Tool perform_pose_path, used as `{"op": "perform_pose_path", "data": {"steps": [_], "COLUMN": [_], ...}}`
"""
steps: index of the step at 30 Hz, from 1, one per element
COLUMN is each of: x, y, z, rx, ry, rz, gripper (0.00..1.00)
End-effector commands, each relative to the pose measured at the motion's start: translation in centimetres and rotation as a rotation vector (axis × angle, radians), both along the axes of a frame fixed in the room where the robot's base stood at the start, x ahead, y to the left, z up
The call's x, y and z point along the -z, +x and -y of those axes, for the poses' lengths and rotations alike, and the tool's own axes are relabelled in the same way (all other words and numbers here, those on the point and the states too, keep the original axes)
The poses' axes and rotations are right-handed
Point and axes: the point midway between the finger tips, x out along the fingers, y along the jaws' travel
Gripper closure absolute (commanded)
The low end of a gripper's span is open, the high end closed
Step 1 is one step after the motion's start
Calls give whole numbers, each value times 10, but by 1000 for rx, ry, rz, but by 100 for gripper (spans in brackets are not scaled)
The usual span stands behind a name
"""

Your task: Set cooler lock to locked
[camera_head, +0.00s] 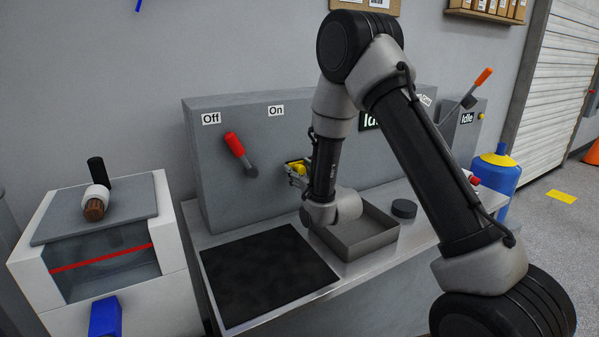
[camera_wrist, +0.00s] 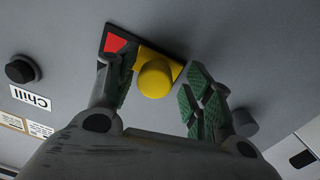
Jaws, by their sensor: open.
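A yellow round knob (camera_wrist: 154,78) with a square yellow piece behind it sits on a dark plate with a red patch (camera_wrist: 115,43) in the wrist view. No lock label is readable on it. The knob also shows in the head view (camera_head: 297,168), on the front of the grey panel (camera_head: 220,185). My gripper (camera_wrist: 155,72) is open, with its green-padded fingers on either side of the knob. I cannot tell whether they touch it. In the head view my gripper (camera_head: 303,172) is at the panel, partly hidden by my arm.
A red-handled lever (camera_head: 236,146) is left of the knob, below "Off" and "On" labels. A "Chill" label (camera_wrist: 30,97) and a black button (camera_wrist: 22,69) are at left in the wrist view. A grey tray (camera_head: 368,246) and black mat (camera_head: 268,275) lie on the bench below.

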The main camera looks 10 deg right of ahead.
Motion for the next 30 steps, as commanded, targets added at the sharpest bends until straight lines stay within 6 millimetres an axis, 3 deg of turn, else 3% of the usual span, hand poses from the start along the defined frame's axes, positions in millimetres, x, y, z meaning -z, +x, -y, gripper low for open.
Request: {"op": "perform_pose_path", "data": {"steps": [15, 26, 30], "x": [0, 0, -10], "y": [-68, -72, -68], "z": [18, 20, 26], "rx": [-1, -1, 11], "ry": [0, 0, -1], "rz": [-1, -1, -38], "gripper": [49, 49, 49]}}
